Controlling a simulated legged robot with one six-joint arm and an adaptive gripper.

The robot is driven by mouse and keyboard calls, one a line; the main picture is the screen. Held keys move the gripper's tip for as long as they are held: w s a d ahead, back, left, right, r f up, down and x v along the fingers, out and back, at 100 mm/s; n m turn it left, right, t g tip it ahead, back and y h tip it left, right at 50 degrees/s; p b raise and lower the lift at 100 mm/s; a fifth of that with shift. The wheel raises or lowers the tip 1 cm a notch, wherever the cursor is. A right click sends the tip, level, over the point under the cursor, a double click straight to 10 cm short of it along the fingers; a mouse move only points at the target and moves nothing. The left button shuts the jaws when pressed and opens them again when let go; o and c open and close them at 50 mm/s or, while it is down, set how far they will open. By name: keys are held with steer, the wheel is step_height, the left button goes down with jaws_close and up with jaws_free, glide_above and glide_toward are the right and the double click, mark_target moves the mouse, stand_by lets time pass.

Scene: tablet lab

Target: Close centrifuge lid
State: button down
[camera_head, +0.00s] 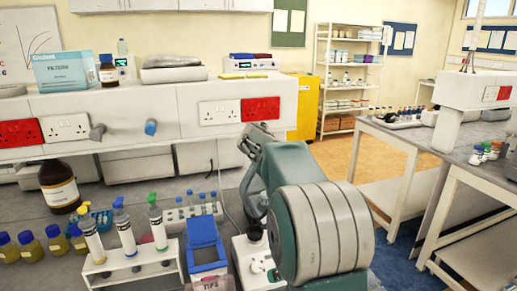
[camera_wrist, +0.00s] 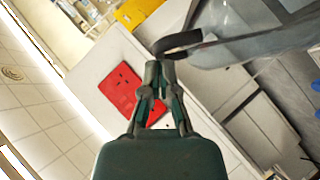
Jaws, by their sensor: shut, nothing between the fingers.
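In the wrist view my gripper (camera_wrist: 156,70) is shut and empty, with its two dark green fingers together at the tips. A smoky grey, partly see-through panel (camera_wrist: 255,38), which looks like the centrifuge lid, fills the upper right. A black curved piece (camera_wrist: 180,42) at the panel's left end lies right by my fingertips; I cannot tell whether they touch. The panel's hinge and how far it is open are out of view.
In the head view a blue tip box (camera_head: 205,245), a white rack (camera_head: 130,262) with bottles and a white device (camera_head: 252,262) stand left of my arm. Behind is a white shelf with a red socket (camera_head: 261,109). A side bench (camera_head: 435,140) stands right.

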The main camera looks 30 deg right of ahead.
steer(key=shift+s+d+f+m+t+y, duration=0.15)
steer(key=shift+s+d+f+m+y, duration=0.55)
steer(key=shift+d+f+y, duration=1.45)
steer(key=shift+s+d+f+m+t+y, duration=0.3)
steer(key=shift+d+f+m+y, duration=0.75)
steer(key=shift+d+f, duration=2.3)
steer(key=shift+s+d+f+m+t+y, duration=0.1)
steer(key=shift+s+d+f+m+y, duration=0.6)
steer(key=shift+d+f+y, duration=1.9)
steer(key=shift+w+a+f+h, duration=0.1)
steer(key=shift+a+f+h, duration=0.2)
steer(key=shift+f+h, duration=0.25)
steer(key=shift+w+a+f+h, duration=0.1)
steer(key=shift+a+f+h, duration=0.25)
steer(key=shift+h, duration=0.2)
steer(key=shift+f, duration=0.15)
steer(key=shift+s, duration=0.1)
